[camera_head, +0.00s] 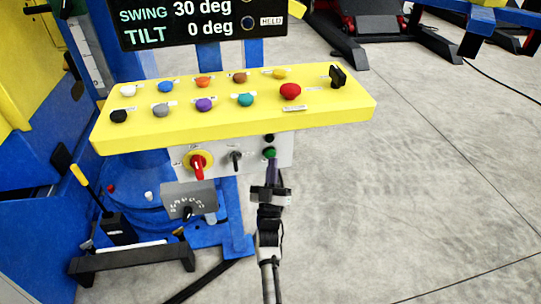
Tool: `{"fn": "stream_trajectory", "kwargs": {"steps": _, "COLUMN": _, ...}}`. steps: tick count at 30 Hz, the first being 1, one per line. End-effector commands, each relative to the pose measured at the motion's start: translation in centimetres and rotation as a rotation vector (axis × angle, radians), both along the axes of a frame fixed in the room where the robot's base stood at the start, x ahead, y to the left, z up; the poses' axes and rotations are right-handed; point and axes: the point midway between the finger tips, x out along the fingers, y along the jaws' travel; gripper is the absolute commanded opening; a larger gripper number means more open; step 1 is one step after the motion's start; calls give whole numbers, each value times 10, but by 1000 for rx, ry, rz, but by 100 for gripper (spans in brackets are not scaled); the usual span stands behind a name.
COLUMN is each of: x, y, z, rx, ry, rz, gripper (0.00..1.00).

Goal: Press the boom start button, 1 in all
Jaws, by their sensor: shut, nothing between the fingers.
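A yellow control console (345,108) carries two rows of coloured buttons. Below it, a grey panel (287,142) holds a green button (270,153) with a black button (269,138) just above it. The labels are too small to read, so I cannot tell by name which one is the boom start button. My gripper (273,166) is shut and empty, pointing up the picture at the green button. Its fingertips appear right at the green button's lower edge; I cannot tell whether they touch it.
A red rotary switch (197,164) and a black lever (236,159) sit left on the same panel. A red mushroom button (290,91) is on the console top. The display (200,22) reads SWING 30 deg, TILT 0 deg. Open concrete floor (410,200) lies right.

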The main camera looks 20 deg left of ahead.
Motion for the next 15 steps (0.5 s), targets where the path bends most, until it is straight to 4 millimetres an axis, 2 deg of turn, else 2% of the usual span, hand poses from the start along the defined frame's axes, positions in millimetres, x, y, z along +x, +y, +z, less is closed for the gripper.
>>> {"fn": "stream_trajectory", "kwargs": {"steps": 15, "x": 6, "y": 4, "z": 0, "rx": 0, "ry": 0, "rz": 0, "gripper": 0}}
